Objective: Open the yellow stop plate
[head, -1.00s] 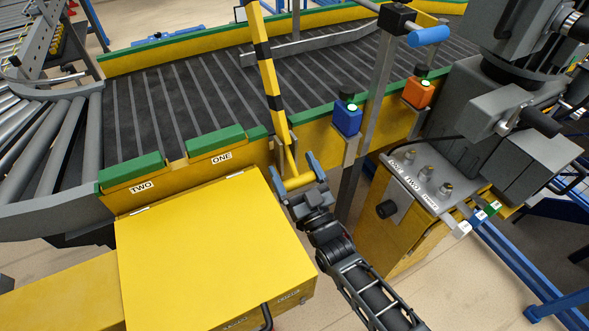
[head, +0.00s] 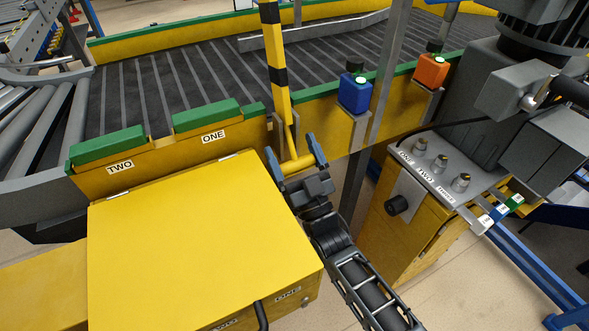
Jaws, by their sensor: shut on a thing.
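A yellow bar with black stripes (head: 273,62) stands steeply at the near edge of the conveyor, and its top is cut off by the picture's edge. It appears to be the stop plate. A short yellow handle (head: 298,165) sticks out at its lower end, outside the conveyor's side wall. My gripper (head: 295,156) is shut on this handle, with one blue-grey finger on each side of it. The middle of the grip is partly hidden by the fingers.
A large yellow box (head: 195,245) stands close on the left of my gripper. A blue button box (head: 355,93) and an orange one (head: 431,71) sit on posts at right. A yellow control cabinet (head: 405,225) stands farther right.

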